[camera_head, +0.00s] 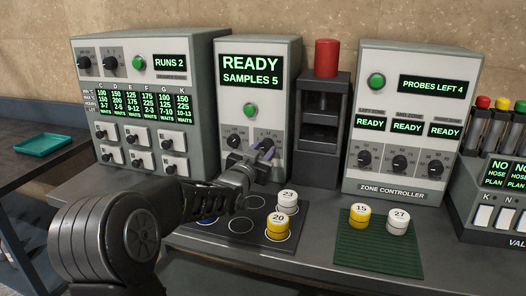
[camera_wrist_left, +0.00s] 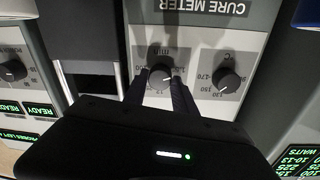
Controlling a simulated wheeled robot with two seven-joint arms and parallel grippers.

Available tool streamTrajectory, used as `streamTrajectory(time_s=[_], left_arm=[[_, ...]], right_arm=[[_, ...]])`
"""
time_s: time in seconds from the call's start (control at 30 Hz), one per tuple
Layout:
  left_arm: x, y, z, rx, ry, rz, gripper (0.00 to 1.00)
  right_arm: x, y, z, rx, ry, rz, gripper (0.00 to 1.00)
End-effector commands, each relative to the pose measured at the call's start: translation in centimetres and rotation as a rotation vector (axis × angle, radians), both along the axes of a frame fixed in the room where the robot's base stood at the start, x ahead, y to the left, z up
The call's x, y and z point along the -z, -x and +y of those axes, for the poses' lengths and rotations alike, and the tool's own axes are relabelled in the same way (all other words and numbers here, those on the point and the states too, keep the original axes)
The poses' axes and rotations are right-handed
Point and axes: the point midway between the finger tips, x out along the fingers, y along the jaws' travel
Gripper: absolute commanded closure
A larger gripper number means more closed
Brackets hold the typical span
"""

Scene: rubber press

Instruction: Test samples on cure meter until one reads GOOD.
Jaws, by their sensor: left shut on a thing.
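The cure meter (camera_head: 260,80) stands at the back centre, and its screen reads READY, SAMPLES 5. Its green button (camera_head: 250,111) is above two black dials. My left gripper (camera_head: 263,152) is shut on the right dial, marked min in the wrist view (camera_wrist_left: 161,77); the other dial (camera_wrist_left: 225,80) is free. A white sample 23 (camera_head: 287,201) and a yellow sample 20 (camera_head: 278,226) stand on the dark circled mat (camera_head: 236,246). A yellow sample 15 (camera_head: 359,215) and a white sample 27 (camera_head: 398,221) stand on the green ribbed mat (camera_head: 378,257). My arm hides part of the dark mat.
A press with a red top (camera_head: 326,58) stands right of the meter. The zone controller (camera_head: 414,90) reads PROBES LEFT 4. The left panel (camera_head: 150,55) reads RUNS 2. A teal tray (camera_head: 43,142) lies on the left-hand table. Bare bench lies between the mats.

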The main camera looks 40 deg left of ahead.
Motion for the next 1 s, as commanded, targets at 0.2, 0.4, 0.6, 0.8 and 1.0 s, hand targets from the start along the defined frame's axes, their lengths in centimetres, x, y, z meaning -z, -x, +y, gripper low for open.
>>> streamTrajectory(time_s=[0.2, 0.4, 0.6, 0.8, 1.0], left_arm=[[0.0, 0.0, 0.0, 0.0, 0.0, 0.0, 1.0], [0.0, 0.0, 0.0, 0.0, -0.004, 0.001, 1.0], [0.2, 0.0, 0.0, 0.0, -0.042, 0.014, 1.0], [0.2, 0.0, 0.0, 0.0, -0.132, 0.045, 1.0], [0.3, 0.0, 0.0, -0.001, -0.267, 0.091, 1.0]], right_arm=[[0.0, 0.0, 0.0, 0.0, 0.0, 0.0, 0.64], [0.1, 0.0, 0.0, 0.0, 0.0, 0.0, 0.64], [0.7, 0.0, 0.0, 0.0, 0.0, 0.0, 0.64], [1.9, 0.0, 0.0, 0.0, 0.0, 0.0, 0.64], [3.5, 0.0, 0.0, 0.0, 0.0, 0.0, 0.64]])
